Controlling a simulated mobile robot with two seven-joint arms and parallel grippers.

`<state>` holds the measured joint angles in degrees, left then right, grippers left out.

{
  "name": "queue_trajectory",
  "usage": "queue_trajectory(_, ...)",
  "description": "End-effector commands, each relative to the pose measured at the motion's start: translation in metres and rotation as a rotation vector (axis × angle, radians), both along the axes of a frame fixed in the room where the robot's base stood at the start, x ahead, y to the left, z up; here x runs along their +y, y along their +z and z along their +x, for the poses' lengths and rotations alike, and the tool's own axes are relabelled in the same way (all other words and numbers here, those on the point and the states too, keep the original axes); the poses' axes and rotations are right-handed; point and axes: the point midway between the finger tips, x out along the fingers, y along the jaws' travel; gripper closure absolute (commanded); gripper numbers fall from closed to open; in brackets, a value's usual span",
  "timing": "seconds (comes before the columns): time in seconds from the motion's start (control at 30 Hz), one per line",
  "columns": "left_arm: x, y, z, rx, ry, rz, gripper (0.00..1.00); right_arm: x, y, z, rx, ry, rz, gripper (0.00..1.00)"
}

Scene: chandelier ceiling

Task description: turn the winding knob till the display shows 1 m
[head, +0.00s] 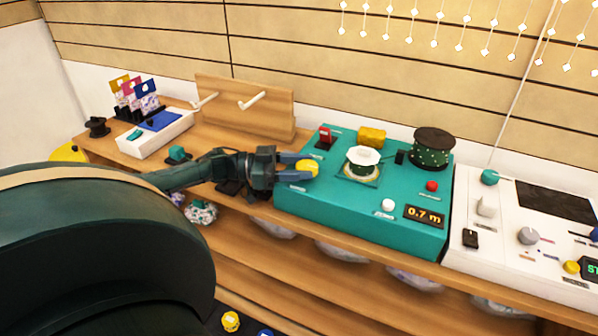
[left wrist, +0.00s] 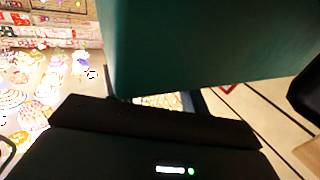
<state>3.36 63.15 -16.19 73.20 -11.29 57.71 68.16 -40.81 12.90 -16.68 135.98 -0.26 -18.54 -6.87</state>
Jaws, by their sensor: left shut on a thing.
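The yellow winding knob (head: 308,168) sits at the left end of the teal machine (head: 330,214). My left gripper (head: 303,169) is shut on the knob, with its fingers reaching in from the left. The display (head: 424,216) at the machine's front right reads 0.7 m. A spool with a white top (head: 363,157) stands in the middle of the machine, and a dark green dotted spool (head: 431,148) stands at its back right. In the left wrist view a dark green surface fills the top, and the knob does not show. My right gripper is not in view.
The machine also bears a white button (head: 388,205), a red button (head: 432,186), a yellow block (head: 371,136) and a red part (head: 325,135). A white control panel (head: 515,236) adjoins on the right. A wooden peg board (head: 243,108) stands behind my left gripper.

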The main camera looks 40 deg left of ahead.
Motion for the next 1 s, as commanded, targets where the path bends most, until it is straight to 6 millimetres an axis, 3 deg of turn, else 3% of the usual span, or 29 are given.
queue_trajectory(0.43, -0.0003, 0.0019, 0.0015, -0.004, -0.006, -0.002, 0.77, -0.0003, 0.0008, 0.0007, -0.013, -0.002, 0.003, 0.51)
queue_trajectory(0.47, -0.0004, 0.0019, 0.0016, -0.004, -0.006, -0.002, 0.52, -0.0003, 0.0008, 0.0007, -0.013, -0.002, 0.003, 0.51)
queue_trajectory(0.7, -0.0005, 0.0008, 0.0008, -0.001, -0.007, -0.001, 0.33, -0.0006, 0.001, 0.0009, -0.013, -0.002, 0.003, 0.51)
queue_trajectory(1.0, 0.0024, -0.0001, -0.002, 0.001, -0.007, 0.0, 0.33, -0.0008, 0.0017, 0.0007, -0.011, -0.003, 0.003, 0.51)
